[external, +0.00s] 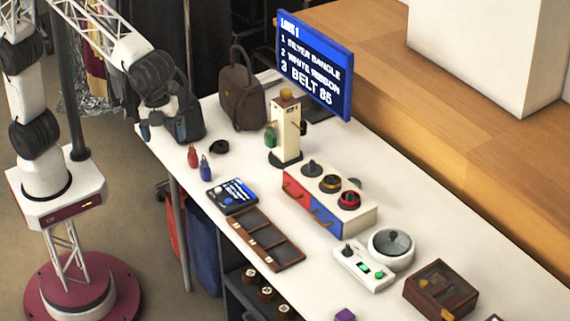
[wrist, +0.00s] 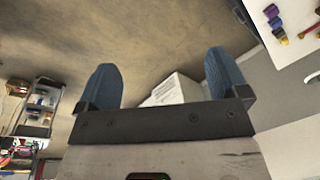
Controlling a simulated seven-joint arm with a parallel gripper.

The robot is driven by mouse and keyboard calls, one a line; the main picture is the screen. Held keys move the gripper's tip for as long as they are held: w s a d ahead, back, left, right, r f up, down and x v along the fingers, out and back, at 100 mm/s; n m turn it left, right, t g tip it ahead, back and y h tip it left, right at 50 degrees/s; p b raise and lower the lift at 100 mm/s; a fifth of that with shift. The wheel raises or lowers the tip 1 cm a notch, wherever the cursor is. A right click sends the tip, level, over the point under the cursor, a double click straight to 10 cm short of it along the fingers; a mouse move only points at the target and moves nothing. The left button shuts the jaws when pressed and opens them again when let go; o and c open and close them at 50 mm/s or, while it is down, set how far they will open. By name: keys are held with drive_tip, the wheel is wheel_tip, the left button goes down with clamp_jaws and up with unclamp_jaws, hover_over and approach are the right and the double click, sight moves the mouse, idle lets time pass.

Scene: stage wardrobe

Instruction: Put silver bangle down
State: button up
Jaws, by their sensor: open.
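My gripper (wrist: 160,76) is open, with two blue fingertips apart and nothing between them in the wrist view. In the external view it hangs at the table's far left end, near a dark bag (external: 188,121). I cannot pick out a silver bangle in either view. A screen (external: 316,62) lists "silver bangle" first, then "white ribbon" and "belt 85". A dark three-part tray (external: 262,240) lies at the table's front edge and appears empty.
A brown bag (external: 242,94) and a cream post (external: 287,128) stand at the back. Red and blue small items (external: 199,162) sit near the front edge. A round dish (external: 390,247), a white device (external: 362,267) and a wooden case (external: 440,291) stand at the right.

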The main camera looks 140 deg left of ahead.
drive_tip(key=w+a+f+m, duration=0.2)
drive_tip(key=w+a+f, duration=0.2)
drive_tip(key=a, duration=0.6)
drive_tip(key=w+a+f+m+g, duration=0.1)
drive_tip(key=w+a+f, duration=0.25)
drive_tip(key=a, duration=0.65)
drive_tip(key=w+a+f+m, duration=0.25)
drive_tip(key=a+f, duration=0.25)
drive_tip(key=a, duration=0.6)
drive_tip(key=s+a+f+m, duration=0.2)
drive_tip(key=a+f, duration=0.8)
drive_tip(key=a, duration=0.5)
drive_tip(key=s+a+f+m, duration=0.2)
drive_tip(key=a+f, duration=0.9)
drive_tip(key=a, duration=0.4)
drive_tip(key=shift+s+a+m+g+h, duration=0.15)
drive_tip(key=shift+m+g+h, duration=0.15)
drive_tip(key=shift+m, duration=0.05)
drive_tip(key=shift+f, duration=0.1)
drive_tip(key=shift+f, duration=1.2)
drive_tip(key=shift+f, duration=0.1)
